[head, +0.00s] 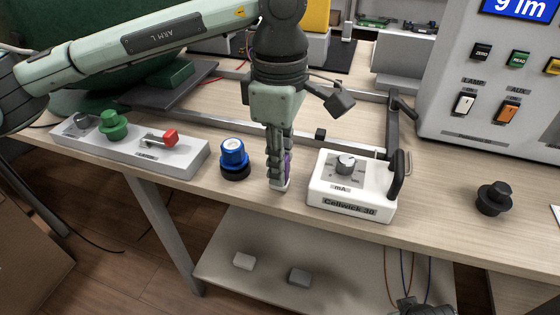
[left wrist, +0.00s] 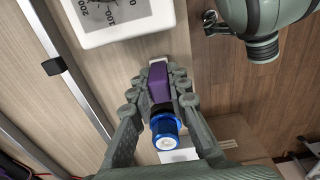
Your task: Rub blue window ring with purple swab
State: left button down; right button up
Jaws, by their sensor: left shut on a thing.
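The blue window ring (head: 234,153) sits around the upper part of a small upright cylinder with a black base on the bench. It also shows in the left wrist view (left wrist: 165,127), below the swab. My left gripper (head: 279,180) points down just right of it and is shut on the purple swab (head: 288,164). The swab shows between the fingers in the left wrist view (left wrist: 158,83), with a pale end. The swab and ring look apart in the head view. A dark part at the head view's bottom edge may be my right gripper (head: 414,306); its fingers are unclear.
The white Calibrick-like meter box (head: 331,197) with a knob and black handle stands close right of my left gripper. A grey control box (head: 180,160) stands left of the ring. A black knob (head: 494,198) lies farther right. The bench's front edge is near.

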pick_arm(q)
jog(key=shift+r, duration=0.1)
jog(key=shift+r+p, duration=1)
jog(key=shift+r, duration=1.9)
pick_arm(e)
notch_tip(320, 180, up, 2)
